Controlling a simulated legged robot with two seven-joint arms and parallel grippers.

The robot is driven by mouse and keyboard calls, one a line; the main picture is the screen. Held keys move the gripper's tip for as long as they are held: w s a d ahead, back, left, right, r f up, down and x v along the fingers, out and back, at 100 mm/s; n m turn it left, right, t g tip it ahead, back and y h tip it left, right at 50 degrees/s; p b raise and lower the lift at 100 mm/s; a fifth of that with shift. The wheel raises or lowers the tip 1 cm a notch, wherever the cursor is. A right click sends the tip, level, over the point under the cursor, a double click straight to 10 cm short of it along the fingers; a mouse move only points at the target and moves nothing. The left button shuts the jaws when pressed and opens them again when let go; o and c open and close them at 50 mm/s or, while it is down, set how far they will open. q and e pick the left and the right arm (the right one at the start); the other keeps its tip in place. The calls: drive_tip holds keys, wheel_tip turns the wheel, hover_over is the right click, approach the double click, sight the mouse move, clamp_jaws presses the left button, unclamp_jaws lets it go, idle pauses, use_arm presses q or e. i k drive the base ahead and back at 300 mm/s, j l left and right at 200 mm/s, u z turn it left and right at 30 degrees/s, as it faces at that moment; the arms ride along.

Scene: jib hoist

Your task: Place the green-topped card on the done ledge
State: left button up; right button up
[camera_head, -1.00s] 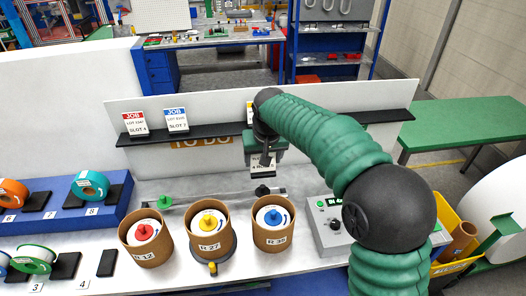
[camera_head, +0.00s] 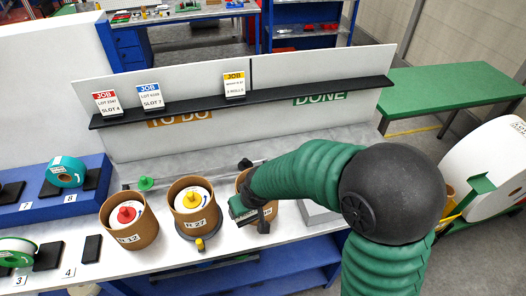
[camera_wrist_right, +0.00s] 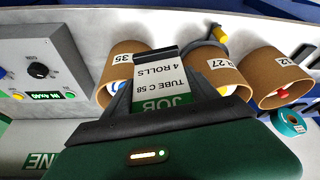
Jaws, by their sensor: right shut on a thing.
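The green-topped card (camera_wrist_right: 163,80) reads "JOB, TUBE C 58, 4 ROLLS" in the right wrist view. My right gripper (camera_head: 262,214) is shut on it and holds it in the air over the third cardboard tube (camera_head: 243,181). The card is not clearly visible in the head view. The done ledge is the right part of the black shelf (camera_head: 335,87), above the green DONE sign (camera_head: 320,98). It is bare, and the gripper is in front of and below it. My left gripper is not in view.
Red (camera_head: 106,103), blue (camera_head: 150,97) and yellow (camera_head: 234,85) cards stand on the shelf, left of the panel seam. Tubes marked 12 (camera_head: 133,234) and 27 (camera_head: 198,223) stand on the bench. A control box (camera_wrist_right: 40,72) shows in the wrist view.

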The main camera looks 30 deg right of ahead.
sight(359, 83)
drive_tip(key=k+l, duration=0.1)
drive_tip(key=l, duration=0.4)
drive_tip(key=k+l, duration=0.1)
drive_tip(key=l, duration=0.4)
drive_tip(key=k+l, duration=0.15)
drive_tip(key=l, duration=0.35)
drive_tip(key=z, duration=0.05)
